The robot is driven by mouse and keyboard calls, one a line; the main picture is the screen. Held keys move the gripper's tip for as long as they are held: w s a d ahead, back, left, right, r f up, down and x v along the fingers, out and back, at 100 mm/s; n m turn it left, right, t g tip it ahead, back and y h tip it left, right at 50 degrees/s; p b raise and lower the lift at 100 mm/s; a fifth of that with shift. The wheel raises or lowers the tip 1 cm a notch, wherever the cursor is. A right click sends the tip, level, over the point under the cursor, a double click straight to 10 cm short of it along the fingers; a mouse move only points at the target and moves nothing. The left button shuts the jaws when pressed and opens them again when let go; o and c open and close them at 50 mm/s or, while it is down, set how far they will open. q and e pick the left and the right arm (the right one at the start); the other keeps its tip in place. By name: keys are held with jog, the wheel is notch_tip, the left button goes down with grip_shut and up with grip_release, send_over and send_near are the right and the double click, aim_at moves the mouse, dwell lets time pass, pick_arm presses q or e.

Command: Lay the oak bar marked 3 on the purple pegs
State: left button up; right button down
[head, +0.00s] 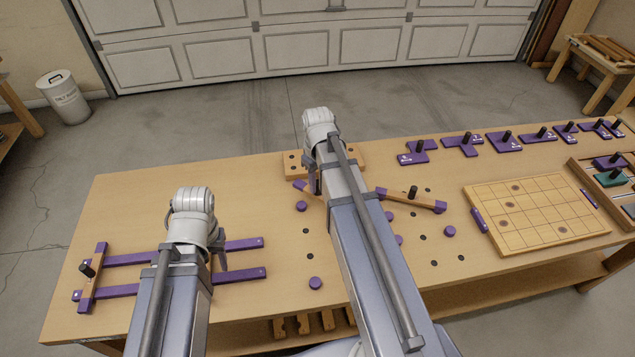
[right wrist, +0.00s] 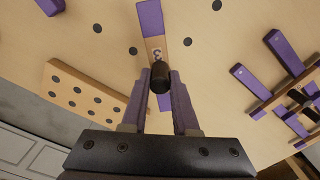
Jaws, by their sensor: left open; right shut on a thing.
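My right gripper (head: 315,186) is shut on the black knob (right wrist: 160,76) of an oak bar with purple ends. The right wrist view shows a dark mark on this bar (right wrist: 156,46) that looks like a 3. In the head view one purple end (head: 300,186) shows, and my arm hides much of the rest. I cannot tell how far the bar is above the bench. Purple pegs stand nearby, one at the left (head: 301,206), one in front (head: 315,283) and one at the right (head: 449,231). My left gripper (head: 221,260) is open and empty near the purple rails.
Two purple rails (head: 245,274) with a knobbed oak crosspiece (head: 96,262) lie at the left. A holed oak block (head: 291,160) is behind. A gridded board (head: 490,205) and purple knobbed pieces (head: 462,145) occupy the right.

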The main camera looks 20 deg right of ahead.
aim_at(318, 198)
pick_arm(q)
notch_tip(318, 198, down, 7)
jog(key=b, duration=0.6)
jog(key=shift+b, duration=0.3)
pick_arm(e)
jog(key=shift+f, duration=3.5)
pick_arm(q)
jog(key=shift+f+b, duration=0.55)
pick_arm(e)
jog(key=shift+f, duration=0.5)
pick_arm(q)
jog(key=shift+f+b, duration=0.35)
pick_arm(e)
jog(key=shift+f, duration=0.35)
pick_arm(q)
jog(key=shift+f, duration=0.2)
pick_arm(e)
jog(key=shift+f, duration=0.2)
jog(key=shift+c, duration=1)
grip_release()
pick_arm(q)
jog(key=shift+r, duration=0.1)
notch_tip(318, 198, up, 8)
jog(key=p, duration=0.7)
jog(key=shift+p, duration=0.3)
pick_arm(e)
jog(key=shift+r, duration=4)
